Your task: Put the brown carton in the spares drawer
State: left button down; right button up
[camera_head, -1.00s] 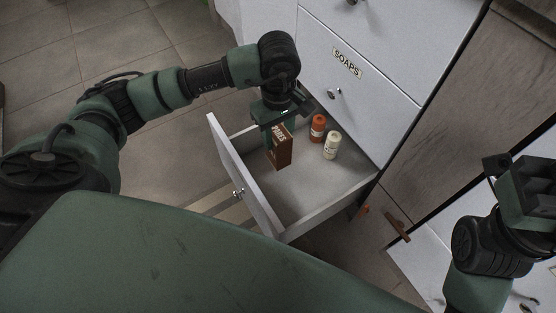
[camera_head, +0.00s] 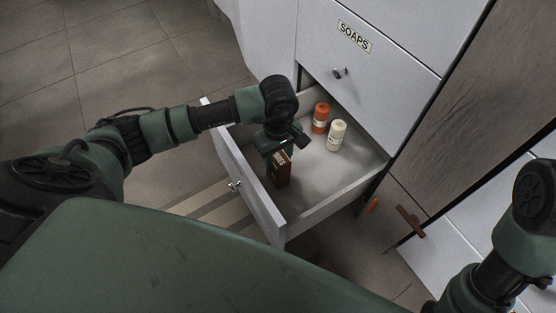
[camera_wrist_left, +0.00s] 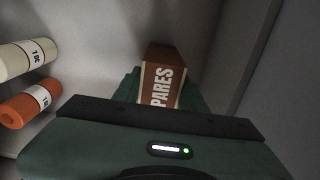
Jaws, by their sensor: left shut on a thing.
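The brown carton (camera_head: 281,170) is upright inside the open drawer (camera_head: 262,205), close to the inner side of its front panel. My left gripper (camera_head: 279,150) reaches down into the drawer and is shut on the carton's upper part. The carton also shows in the left wrist view (camera_wrist_left: 163,80), with white letters "PARES" readable and my gripper body across the foreground. I cannot tell whether its base touches the drawer floor. No label shows on the open drawer's front. My right arm is at the right edge; its gripper is out of view.
The drawer above, labelled SOAPS (camera_head: 354,37), is shut. The drawer floor right of the carton is free.

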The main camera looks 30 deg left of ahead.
pick_arm(q)
jog(key=shift+f, duration=0.1)
jog(key=c, duration=0.8)
grip_release()
